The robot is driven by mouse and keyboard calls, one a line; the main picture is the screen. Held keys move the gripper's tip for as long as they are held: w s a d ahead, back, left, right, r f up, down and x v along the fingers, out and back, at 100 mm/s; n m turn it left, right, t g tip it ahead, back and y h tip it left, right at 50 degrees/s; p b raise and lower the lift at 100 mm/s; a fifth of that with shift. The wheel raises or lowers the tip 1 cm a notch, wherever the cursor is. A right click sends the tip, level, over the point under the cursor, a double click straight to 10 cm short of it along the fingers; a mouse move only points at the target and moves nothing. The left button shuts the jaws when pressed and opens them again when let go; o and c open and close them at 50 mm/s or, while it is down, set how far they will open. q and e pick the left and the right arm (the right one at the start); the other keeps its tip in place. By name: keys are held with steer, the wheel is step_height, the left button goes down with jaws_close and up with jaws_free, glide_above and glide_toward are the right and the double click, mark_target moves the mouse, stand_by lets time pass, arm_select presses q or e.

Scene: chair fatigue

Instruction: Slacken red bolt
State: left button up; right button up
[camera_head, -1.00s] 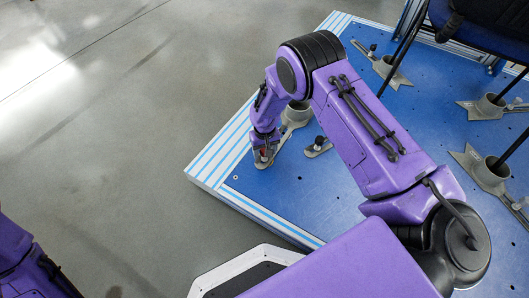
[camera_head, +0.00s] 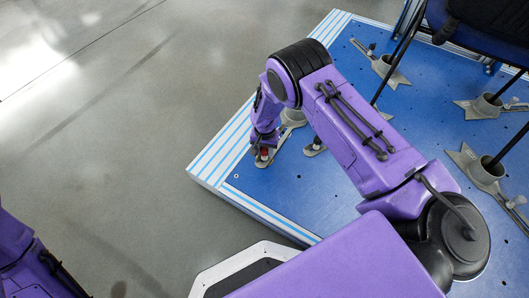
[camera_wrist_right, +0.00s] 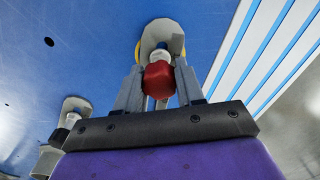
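The red bolt (camera_wrist_right: 158,78) stands in front of a pale upright piece of a grey clamp bracket with a yellow edge in the right wrist view. In the head view the bolt (camera_head: 264,152) shows as a small red spot near the platform's left corner. My right gripper (camera_wrist_right: 160,85) has one finger on each side of the bolt head, very close to it. I cannot tell whether the fingers press on it or stand slightly apart. My left gripper is out of view; only part of my left arm shows at lower left.
The blue platform (camera_head: 310,205) has a striped edge and holes. A second clamp with a dark-topped bolt (camera_head: 315,146) is just right of the gripper. Several grey cup-shaped holders, including one (camera_head: 388,68), and chair legs (camera_head: 510,148) stand at right. The floor (camera_head: 110,150) at left is clear.

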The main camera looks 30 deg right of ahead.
steer(key=c, duration=0.3)
steer(key=shift+r+n+p, duration=0.15)
steer(key=shift+n+p, duration=0.15)
steer(key=shift+n, duration=0.6)
steer(key=shift+c, duration=0.2)
steer(key=shift+n, duration=1.2)
steer(key=n, duration=0.2)
steer(key=shift+n+p, duration=0.3)
steer(key=shift+p, duration=0.05)
steer(key=shift+n, duration=0.7)
